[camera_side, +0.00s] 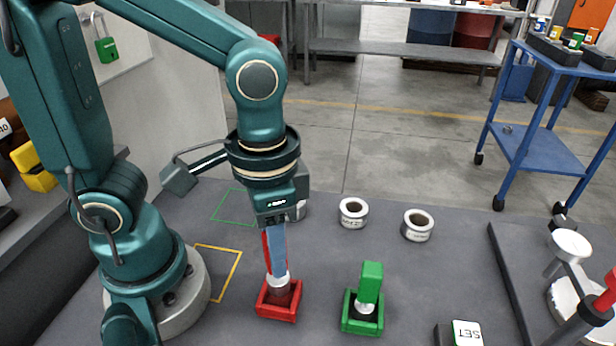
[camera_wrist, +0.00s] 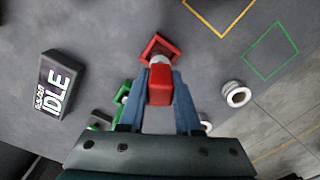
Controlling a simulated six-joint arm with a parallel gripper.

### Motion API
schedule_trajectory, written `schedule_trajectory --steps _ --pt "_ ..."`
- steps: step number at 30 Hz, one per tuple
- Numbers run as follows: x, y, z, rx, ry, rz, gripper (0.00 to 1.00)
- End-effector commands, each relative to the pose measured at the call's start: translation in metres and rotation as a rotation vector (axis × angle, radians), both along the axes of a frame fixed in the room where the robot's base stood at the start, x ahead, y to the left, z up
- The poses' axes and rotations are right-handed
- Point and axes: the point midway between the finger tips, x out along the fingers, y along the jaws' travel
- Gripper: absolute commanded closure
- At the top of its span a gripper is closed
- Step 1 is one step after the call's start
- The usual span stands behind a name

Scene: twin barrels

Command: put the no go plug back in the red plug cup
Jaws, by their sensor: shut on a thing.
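My gripper (camera_side: 275,250) is shut on the red-handled no go plug (camera_side: 267,254), which points down. The plug's pale metal end is at the red plug cup (camera_side: 276,314), and its lower end is hidden inside the cup's rim in the side view. In the wrist view the red handle (camera_wrist: 160,84) sits between my blue fingers (camera_wrist: 160,98). The red cup (camera_wrist: 158,43) shows just beyond it. I cannot tell whether the plug touches the cup's floor.
A green plug (camera_side: 371,283) stands in a green cup (camera_side: 362,325) to the right. Two pale rings (camera_side: 353,212) (camera_side: 417,225) stand behind. A SET block (camera_side: 460,334) is at the front, and a gauge stand (camera_side: 570,246) at the right. Yellow (camera_side: 232,268) and green outlines mark bare table.

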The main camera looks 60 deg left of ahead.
Motion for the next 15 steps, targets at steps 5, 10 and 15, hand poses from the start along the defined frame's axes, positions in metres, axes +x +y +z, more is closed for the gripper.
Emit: schedule_trajectory --steps 5,10,15 --pt "0.000 0.000 -0.004 0.001 0.002 0.000 1.00" --pt "0.000 0.000 -0.009 0.001 0.003 0.000 1.00" --pt "0.000 0.000 -0.013 0.000 0.001 0.000 1.00"
